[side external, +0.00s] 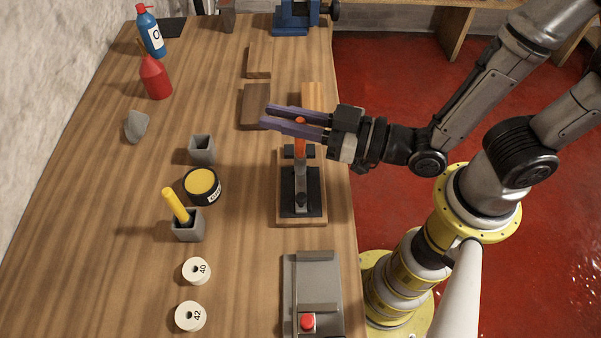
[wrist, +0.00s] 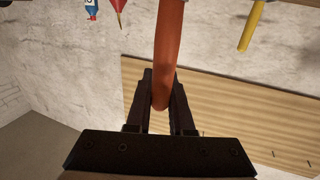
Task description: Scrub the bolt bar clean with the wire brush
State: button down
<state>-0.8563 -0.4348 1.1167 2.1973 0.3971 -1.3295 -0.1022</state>
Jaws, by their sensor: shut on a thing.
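My gripper (side external: 266,115) is shut on the upper end of an orange handle (side external: 300,146). The handle is upright and comes down to a metal fixture (side external: 301,187) with dark parts on a small wooden base. In the wrist view, the orange handle (wrist: 169,45) runs between my gripper's dark fingers (wrist: 160,95), its rounded end between them. A yellow handle (side external: 174,204) stands tilted in a grey square cup (side external: 188,229); it also shows in the wrist view (wrist: 250,25). No brush bristles show, and I cannot tell which part is the bolt bar.
An empty-looking grey cup (side external: 201,149) and a yellow-topped black tin (side external: 202,186) stand to the left. A grey box with a red button (side external: 307,322) is nearest the camera. Wooden blocks (side external: 259,60), a red bottle (side external: 155,77) and a blue bottle (side external: 150,33) are farther back.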

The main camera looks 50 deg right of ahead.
jog(key=shift+w+d, duration=0.15)
jog(key=shift+d, duration=0.05)
jog(key=shift+w+d, duration=0.55)
jog(key=shift+w, duration=0.05)
dwell(0.4)
notch_tip(320, 180, up, 6)
dwell(0.6)
jog(key=shift+a+r, duration=0.1)
dwell(0.3)
